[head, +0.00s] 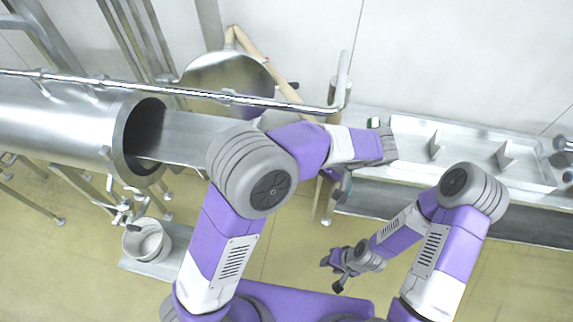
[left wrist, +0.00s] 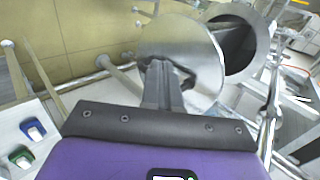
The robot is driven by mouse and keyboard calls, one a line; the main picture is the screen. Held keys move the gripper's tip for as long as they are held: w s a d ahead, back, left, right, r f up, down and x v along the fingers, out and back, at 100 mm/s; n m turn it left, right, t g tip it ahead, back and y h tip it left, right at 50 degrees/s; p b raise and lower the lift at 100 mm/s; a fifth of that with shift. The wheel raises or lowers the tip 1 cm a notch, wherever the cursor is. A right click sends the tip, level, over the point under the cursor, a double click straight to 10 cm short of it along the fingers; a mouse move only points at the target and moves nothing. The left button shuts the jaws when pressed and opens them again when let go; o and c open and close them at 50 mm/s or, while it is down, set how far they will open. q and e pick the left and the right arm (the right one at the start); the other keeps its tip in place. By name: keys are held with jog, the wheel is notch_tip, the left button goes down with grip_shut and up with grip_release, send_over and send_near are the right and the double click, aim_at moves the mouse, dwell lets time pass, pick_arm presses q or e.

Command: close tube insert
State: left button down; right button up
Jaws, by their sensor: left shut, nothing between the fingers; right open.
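The large metal tube (head: 60,118) lies on its side at the left in the head view, its dark round mouth facing right. A flat metal insert (head: 185,138) sticks out of the mouth. A round metal disc (head: 222,82) stands behind the insert. In the left wrist view the disc (left wrist: 190,55) is beside the tube's open mouth (left wrist: 240,42). My left gripper (left wrist: 163,82) is shut and empty, seen against the disc; I cannot tell whether it touches it. My right gripper (head: 334,274) is open and empty above the floor, away from the tube.
A metal rail (head: 220,97) runs across in front of the disc. A metal bench (head: 470,155) with small upright brackets stands at the right. A bucket (head: 147,240) is on a low shelf below the tube. The left wrist view shows blue and green items (left wrist: 33,130) at the lower left.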

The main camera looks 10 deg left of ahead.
pick_arm(q)
jog(key=a+r+p+x, duration=0.1)
jog(key=r+x, duration=0.1)
jog(key=x, duration=0.9)
jog(key=shift+a+f, duration=0.25)
jog(key=shift+a, duration=0.45)
pick_arm(e)
jog(key=shift+r, duration=0.6)
